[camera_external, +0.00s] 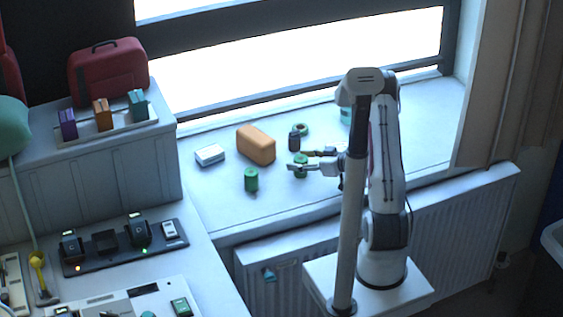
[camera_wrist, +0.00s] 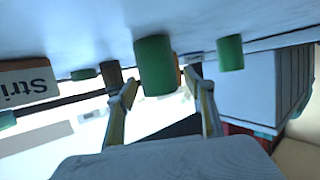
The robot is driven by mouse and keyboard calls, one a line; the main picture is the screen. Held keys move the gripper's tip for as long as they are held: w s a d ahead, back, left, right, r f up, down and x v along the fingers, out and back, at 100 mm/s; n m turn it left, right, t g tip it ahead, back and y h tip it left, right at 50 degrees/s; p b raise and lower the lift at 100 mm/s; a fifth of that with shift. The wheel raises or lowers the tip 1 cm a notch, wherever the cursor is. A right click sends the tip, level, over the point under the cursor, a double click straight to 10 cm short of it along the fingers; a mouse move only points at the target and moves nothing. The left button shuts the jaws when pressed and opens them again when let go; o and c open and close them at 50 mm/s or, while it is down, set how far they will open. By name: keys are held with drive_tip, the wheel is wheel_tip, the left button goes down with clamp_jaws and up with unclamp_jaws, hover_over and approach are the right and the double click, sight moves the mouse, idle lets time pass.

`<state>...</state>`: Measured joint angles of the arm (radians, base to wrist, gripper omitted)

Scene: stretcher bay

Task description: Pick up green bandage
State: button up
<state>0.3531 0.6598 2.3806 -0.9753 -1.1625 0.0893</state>
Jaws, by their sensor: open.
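A green bandage roll (camera_external: 301,169) stands upright on the window sill at my gripper (camera_external: 298,160). The same roll (camera_wrist: 155,62) shows large in the wrist view, in line with the gap between my open fingers (camera_wrist: 160,84). My fingers are spread and hold nothing; I cannot tell whether they touch the roll. A second green roll (camera_external: 251,179) stands apart to the left on the sill, and likely shows at the right of the wrist view (camera_wrist: 230,53). A flat green ring-shaped roll (camera_external: 301,129) lies farther back.
A dark cylinder (camera_external: 294,141) stands just behind my gripper. An orange box (camera_external: 256,145) and a small white box (camera_external: 210,155) are to the left on the sill. A teal item (camera_external: 346,115) is partly hidden by my arm. The sill's right end is clear.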

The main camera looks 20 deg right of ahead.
sight(301, 158)
drive_tip(key=c, duration=1.2)
drive_tip(key=shift+r, duration=0.25)
drive_tip(key=shift+c, duration=0.2)
drive_tip(key=shift+r, duration=4.8)
